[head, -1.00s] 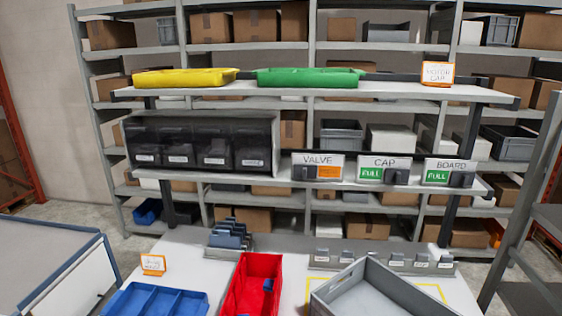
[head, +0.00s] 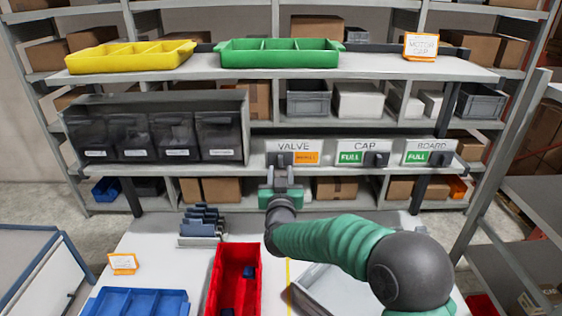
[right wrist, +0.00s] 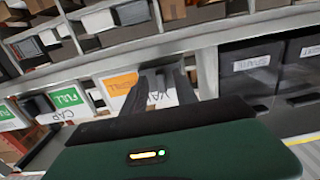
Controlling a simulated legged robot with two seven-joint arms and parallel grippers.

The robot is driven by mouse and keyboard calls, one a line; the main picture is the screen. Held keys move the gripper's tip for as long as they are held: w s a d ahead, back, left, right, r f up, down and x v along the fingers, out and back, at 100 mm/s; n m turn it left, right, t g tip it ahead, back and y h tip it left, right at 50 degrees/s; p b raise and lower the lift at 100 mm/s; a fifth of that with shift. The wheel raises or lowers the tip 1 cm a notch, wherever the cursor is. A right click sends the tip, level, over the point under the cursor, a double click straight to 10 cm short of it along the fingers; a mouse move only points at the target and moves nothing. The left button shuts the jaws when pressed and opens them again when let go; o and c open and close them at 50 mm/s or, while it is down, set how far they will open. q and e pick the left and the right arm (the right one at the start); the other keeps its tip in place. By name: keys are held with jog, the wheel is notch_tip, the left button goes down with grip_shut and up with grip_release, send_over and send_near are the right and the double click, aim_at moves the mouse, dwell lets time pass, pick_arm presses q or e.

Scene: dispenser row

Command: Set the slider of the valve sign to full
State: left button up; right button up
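The valve sign (head: 293,146) is a white plate on the shelf edge, left of the cap and board signs. Its orange label (head: 306,158) shows at the right, and its dark slider (head: 284,159) is at the left. In the right wrist view the picture is tilted, and the dark fingers (right wrist: 158,80) cover part of the valve sign (right wrist: 122,82); contact with the slider cannot be told. My left gripper is not in view.
The cap sign (head: 362,147) and board sign (head: 430,147) both show green FULL labels. Dark drawer bins (head: 150,135) stand to the left. An upper shelf (head: 380,68) with yellow and green trays is above. The red bin (head: 215,290) is below on the table.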

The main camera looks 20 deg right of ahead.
aim_at(280, 161)
jog(key=shift+w+a+r+p, duration=0.2)
jog(key=shift+w+r+p, duration=0.1)
jog(key=shift+w+r, duration=0.4)
jog(key=shift+d+f, duration=0.1)
jog(key=shift+d, duration=0.2)
jog(key=shift+w+d+f, duration=0.25)
jog(key=shift+d+f, duration=0.05)
jog(key=shift+d, duration=0.15)
jog(key=c, duration=0.3)
jog(key=shift+w, duration=0.1)
grip_shut()
jog(key=shift+a, duration=0.35)
jog(key=shift+d+r, duration=0.1)
jog(key=shift+d, duration=0.1)
